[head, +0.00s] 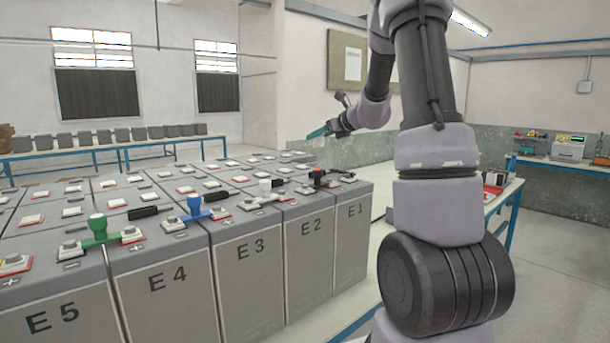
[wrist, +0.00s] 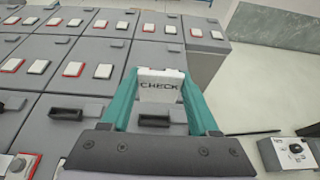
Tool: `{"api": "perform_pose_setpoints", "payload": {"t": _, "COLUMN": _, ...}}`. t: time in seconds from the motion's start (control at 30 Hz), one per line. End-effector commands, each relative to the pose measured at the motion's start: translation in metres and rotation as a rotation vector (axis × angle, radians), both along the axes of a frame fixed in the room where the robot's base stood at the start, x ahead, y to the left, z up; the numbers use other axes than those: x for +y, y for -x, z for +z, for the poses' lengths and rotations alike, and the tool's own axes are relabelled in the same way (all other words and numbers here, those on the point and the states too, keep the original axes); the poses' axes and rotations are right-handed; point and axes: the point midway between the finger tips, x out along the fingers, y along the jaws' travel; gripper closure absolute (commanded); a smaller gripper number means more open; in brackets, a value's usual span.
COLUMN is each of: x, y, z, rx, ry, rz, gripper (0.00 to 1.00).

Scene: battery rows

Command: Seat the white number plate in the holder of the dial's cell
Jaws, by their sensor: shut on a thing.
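My gripper (head: 318,133) is raised above the far part of the battery rows in the head view. In the wrist view its teal fingers (wrist: 160,78) are shut on a small white plate (wrist: 160,88) with dark lettering that looks like CHECK. A dark holder (wrist: 155,120) shows below the plate, on a grey cell top; the plate appears apart from it. Another dark holder (wrist: 68,114) is to the left. Front cells carry black holders (head: 145,212), among them E4 (head: 168,280) and E3 (head: 252,250). I cannot make out which cell bears the dial.
Pale bare bench (wrist: 255,95) lies beyond the cells' right edge.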

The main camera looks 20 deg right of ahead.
Motion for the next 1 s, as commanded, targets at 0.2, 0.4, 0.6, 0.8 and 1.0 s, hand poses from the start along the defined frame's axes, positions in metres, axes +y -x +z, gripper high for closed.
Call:
{"api": "perform_pose_setpoints", "payload": {"t": 0.2, "x": 0.0, "y": 0.0, "z": -0.028, "rx": 0.005, "ry": -0.003, "rz": -0.002, "gripper": 0.92}}
{"api": "perform_pose_setpoints", "payload": {"t": 0.4, "x": 0.0, "y": 0.0, "z": -0.059, "rx": 0.003, "ry": -0.001, "rz": -0.001, "gripper": 0.92}}
{"api": "perform_pose_setpoints", "payload": {"t": 0.6, "x": 0.0, "y": 0.0, "z": -0.082, "rx": 0.005, "ry": -0.001, "rz": -0.001, "gripper": 0.92}}
{"api": "perform_pose_setpoints", "payload": {"t": 0.8, "x": 0.0, "y": 0.001, "z": -0.102, "rx": 0.005, "ry": 0.0, "rz": -0.001, "gripper": 1.0}}
{"api": "perform_pose_setpoints", "payload": {"t": 1.0, "x": 0.0, "y": 0.002, "z": -0.106, "rx": 0.012, "ry": 0.003, "rz": 0.001, "gripper": 0.35}}
